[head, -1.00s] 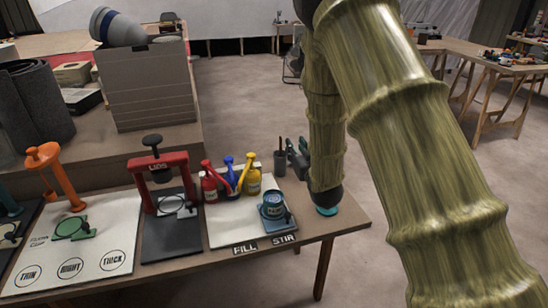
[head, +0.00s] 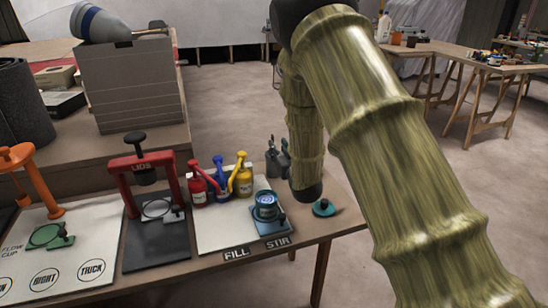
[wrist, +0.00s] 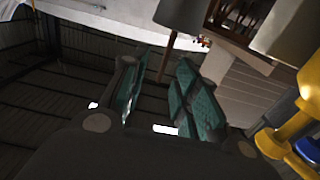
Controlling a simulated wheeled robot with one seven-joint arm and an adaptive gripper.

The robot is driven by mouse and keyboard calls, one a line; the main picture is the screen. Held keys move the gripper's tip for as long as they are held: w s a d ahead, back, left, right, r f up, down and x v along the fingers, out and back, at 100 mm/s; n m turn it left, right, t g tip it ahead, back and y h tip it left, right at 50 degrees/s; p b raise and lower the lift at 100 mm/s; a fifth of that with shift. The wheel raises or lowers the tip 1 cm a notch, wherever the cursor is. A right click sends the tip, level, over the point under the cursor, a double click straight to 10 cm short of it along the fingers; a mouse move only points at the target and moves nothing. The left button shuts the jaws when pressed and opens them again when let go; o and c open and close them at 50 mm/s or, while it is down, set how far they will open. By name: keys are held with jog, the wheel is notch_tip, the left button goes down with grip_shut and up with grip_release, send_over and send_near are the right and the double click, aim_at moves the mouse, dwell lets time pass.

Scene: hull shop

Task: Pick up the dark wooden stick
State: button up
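A dark cup (head: 271,165) stands at the back right of the near table, just left of my gripper (head: 284,156). Thin tips rise from the cup, but their colours are too small to tell in the head view. In the wrist view, a slim brown stick (wrist: 168,55) sticks out of a grey cup (wrist: 180,14), with the picture turned nearly upside down. The stick's free end lines up with the gap between the teal pads of my gripper (wrist: 162,98). The fingers are apart, with nothing held between them. How far the stick is from them cannot be told.
Red, blue and yellow pump bottles (head: 221,188) stand left of the cup; the yellow one (wrist: 298,125) is close in the wrist view. A blue tin (head: 266,205) sits in front. A teal round piece (head: 323,208) lies near the table's right edge. Beyond is open floor.

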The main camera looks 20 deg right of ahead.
jog(key=shift+w+a+f+b, duration=0.1)
jog(key=shift+w+b, duration=0.05)
jog(key=shift+w, duration=0.75)
jog(key=shift+w+a+f+b, duration=0.1)
jog(key=shift+w+a+b, duration=0.1)
jog(key=shift+w, duration=0.75)
jog(key=shift+w+a+f+b, duration=0.1)
jog(key=shift+w+b, duration=0.05)
jog(key=shift+w, duration=0.75)
grip_shut()
